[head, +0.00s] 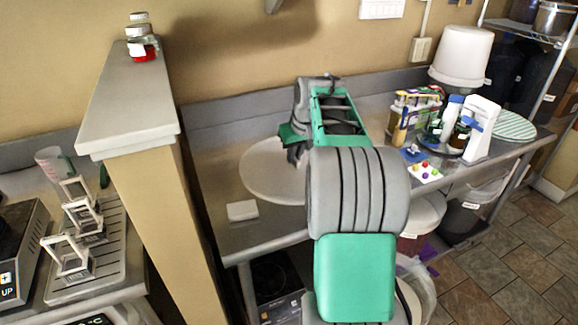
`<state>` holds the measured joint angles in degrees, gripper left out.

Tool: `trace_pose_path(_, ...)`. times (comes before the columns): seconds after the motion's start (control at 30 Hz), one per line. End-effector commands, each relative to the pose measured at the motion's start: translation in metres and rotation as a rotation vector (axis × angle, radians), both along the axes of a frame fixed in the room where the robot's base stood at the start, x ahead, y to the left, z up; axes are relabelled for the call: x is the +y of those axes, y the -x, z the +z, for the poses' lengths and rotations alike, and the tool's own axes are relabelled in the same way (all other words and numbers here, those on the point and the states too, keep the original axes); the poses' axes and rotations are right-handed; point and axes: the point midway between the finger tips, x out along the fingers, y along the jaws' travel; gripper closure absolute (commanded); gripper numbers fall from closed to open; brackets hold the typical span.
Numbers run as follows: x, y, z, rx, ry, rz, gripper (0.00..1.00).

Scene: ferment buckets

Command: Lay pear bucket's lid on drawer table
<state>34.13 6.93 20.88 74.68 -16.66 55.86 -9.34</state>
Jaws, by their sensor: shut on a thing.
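A large pale round lid (262,176) is over the left part of the grey table (226,232), level or nearly so. My gripper (293,150) is at the lid's right far edge and shut on it; my arm hides part of the lid and the fingertips are hard to see. I cannot tell whether the lid touches the tabletop or hangs just above it. No pear mark is readable, so I cannot tell which bucket is the pear one.
A small white block (242,210) lies near the table's front edge. A tan partition (130,110) stands left. A white bucket (461,55), bottles and a striped round mat (514,126) fill the right end. Pale containers stand below the table, partly hidden by my arm.

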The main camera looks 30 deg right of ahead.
Motion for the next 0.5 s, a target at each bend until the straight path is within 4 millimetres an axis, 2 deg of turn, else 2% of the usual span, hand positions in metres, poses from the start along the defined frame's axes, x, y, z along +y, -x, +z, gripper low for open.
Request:
trace_pose_path(0.07,-0.009,-0.022,-0.008,0.002,-0.001,0.003,1.00)
trace_pose_path(0.2,-0.019,-0.044,-0.041,0.001,-0.002,0.002,1.00)
trace_pose_path(0.43,-0.027,-0.062,-0.066,-0.001,0.000,0.003,1.00)
trace_pose_path(0.5,-0.027,-0.062,-0.078,0.001,-0.001,0.003,1.00)
